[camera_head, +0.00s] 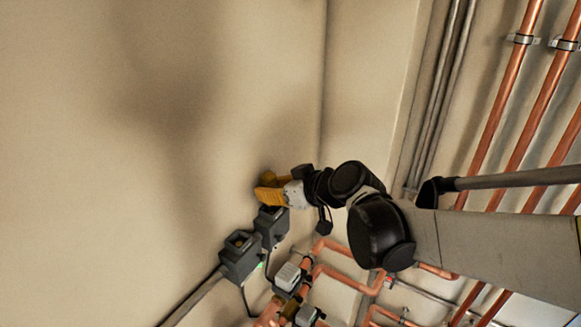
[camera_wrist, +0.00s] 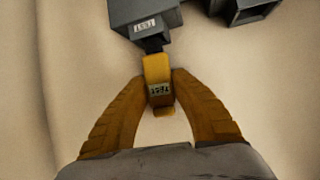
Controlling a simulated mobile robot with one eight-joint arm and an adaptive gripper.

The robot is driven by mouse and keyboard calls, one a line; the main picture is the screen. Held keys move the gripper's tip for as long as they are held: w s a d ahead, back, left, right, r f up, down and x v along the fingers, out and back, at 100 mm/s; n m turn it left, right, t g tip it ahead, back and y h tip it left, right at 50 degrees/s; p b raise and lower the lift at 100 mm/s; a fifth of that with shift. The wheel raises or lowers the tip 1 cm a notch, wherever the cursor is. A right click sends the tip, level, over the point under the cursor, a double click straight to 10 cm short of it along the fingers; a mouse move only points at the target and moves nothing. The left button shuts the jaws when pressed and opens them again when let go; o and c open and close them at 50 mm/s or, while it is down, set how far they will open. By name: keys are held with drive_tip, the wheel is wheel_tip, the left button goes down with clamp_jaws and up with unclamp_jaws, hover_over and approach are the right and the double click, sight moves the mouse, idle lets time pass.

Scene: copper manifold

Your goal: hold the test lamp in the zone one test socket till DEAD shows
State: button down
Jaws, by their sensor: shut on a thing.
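My gripper (camera_wrist: 160,100) has orange-yellow fingers closed on the sides of the yellow test lamp (camera_wrist: 157,70). The lamp has a small pale display with dark characters too blurred to read. Its dark tip end meets the underside of a dark grey box (camera_wrist: 118,10) with a white label, apparently reading TEST upside down. I cannot tell whether the tip is inside the socket or only against it. In the head view my gripper (camera_head: 272,192) is at the wall, just above the upper grey box (camera_head: 271,222); the lamp is not clearly distinct there.
A second dark grey box (camera_head: 240,255) with a yellowish centre is mounted lower left, with a small green light (camera_head: 260,266) near it. Copper pipes (camera_head: 340,278) and a grey valve unit (camera_head: 288,277) lie below. Vertical copper pipes (camera_head: 510,90) run at right. The wall at left is bare.

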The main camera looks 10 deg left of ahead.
sight(273, 177)
drive_tip(key=shift+f+b, duration=0.5)
drive_tip(key=shift+f, duration=0.15)
drive_tip(key=shift+r, duration=0.1)
idle(1.5)
drive_tip(key=shift+r+p, duration=1.55)
drive_tip(key=shift+r, duration=0.65)
